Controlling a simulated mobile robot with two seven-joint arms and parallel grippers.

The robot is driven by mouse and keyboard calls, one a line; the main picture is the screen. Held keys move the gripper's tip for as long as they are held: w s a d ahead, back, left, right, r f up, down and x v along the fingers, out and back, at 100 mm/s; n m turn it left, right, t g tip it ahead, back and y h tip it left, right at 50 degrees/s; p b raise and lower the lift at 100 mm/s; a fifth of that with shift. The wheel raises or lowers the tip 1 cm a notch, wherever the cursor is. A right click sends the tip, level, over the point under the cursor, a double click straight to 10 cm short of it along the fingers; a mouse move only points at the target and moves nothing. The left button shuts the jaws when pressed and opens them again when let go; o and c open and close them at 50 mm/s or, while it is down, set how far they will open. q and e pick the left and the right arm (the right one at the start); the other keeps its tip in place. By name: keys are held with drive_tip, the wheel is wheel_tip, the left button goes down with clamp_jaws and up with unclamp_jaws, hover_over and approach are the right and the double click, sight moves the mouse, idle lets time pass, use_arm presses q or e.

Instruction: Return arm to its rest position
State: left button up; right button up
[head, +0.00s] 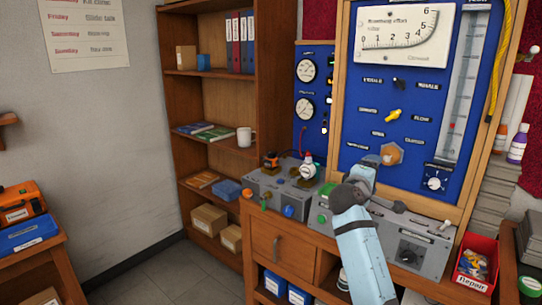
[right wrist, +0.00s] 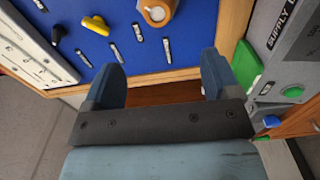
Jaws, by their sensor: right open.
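My right arm (head: 362,258) comes up from the bottom of the head view. Its gripper (head: 366,170) is in front of the lower part of the blue panel (head: 360,118), just below the brown hexagonal knob (head: 391,153). The right wrist view shows this gripper (right wrist: 162,62) open, with nothing between its two blue fingers. The hexagonal knob (right wrist: 157,11) is beyond the fingers and apart from them. A grey supply box (right wrist: 280,58) with a green button (right wrist: 246,66) is close to the right finger. My left gripper is not in view.
A grey box (head: 284,190) with gauges and knobs stands on the wooden bench left of my arm. Another grey control box (head: 428,240) is right of it. A red repair bin (head: 475,264) stands at the right. A shelf (head: 212,100) is behind left; the floor (head: 160,272) there is clear.

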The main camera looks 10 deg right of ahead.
drive_tip(key=s+a+f+y, duration=0.4)
drive_tip(key=s+f, duration=0.1)
drive_tip(key=f, duration=0.5)
drive_tip(key=s+a+f+t+y, duration=0.1)
drive_tip(key=s+a+f+y, duration=0.2)
drive_tip(key=s+f, duration=0.55)
drive_tip(key=s+a+f+y, duration=0.3)
drive_tip(key=a+f+y, duration=0.1)
drive_tip(key=f, duration=0.9)
drive_tip(key=s+a+f+m+g+y, duration=0.1)
drive_tip(key=s+a+f+m+y, duration=0.3)
drive_tip(key=s, duration=0.8)
drive_tip(key=s+a+f+m+g+y, duration=0.15)
drive_tip(key=s+a+f, duration=0.4)
drive_tip(key=s, duration=0.55)
use_arm(q)
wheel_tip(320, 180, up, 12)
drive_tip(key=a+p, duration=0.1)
drive_tip(key=p, duration=1.3)
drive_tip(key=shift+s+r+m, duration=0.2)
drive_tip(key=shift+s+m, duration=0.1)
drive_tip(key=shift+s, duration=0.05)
use_arm(e)
wheel_tip(320, 180, up, 12)
drive_tip(key=d, duration=0.1)
drive_tip(key=shift+d+r+t, duration=0.15)
drive_tip(key=shift+t, duration=0.2)
